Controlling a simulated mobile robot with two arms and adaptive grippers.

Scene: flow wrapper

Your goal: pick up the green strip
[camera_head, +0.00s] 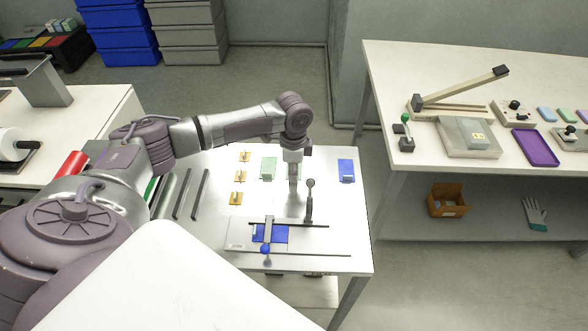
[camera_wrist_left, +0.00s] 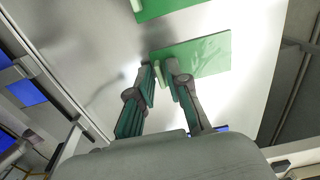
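The green strip (camera_wrist_left: 205,54) is a flat green sheet with a pale raised bar along one end, seen in the left wrist view on the pale table. My left gripper (camera_wrist_left: 161,74) has its fingertips close together on both sides of that bar, and they look shut on it. In the head view my left gripper (camera_head: 293,182) points straight down at the table and covers part of this strip. A second green sheet (camera_head: 268,167) lies just left of it; part of it also shows at the top of the left wrist view (camera_wrist_left: 165,8). My right gripper is not in view.
A blue piece (camera_head: 346,168) lies right of the gripper. A plate with a blue sheet (camera_head: 272,233) and a blue-knobbed bar is nearer. Several small orange pieces (camera_head: 240,176) lie left.

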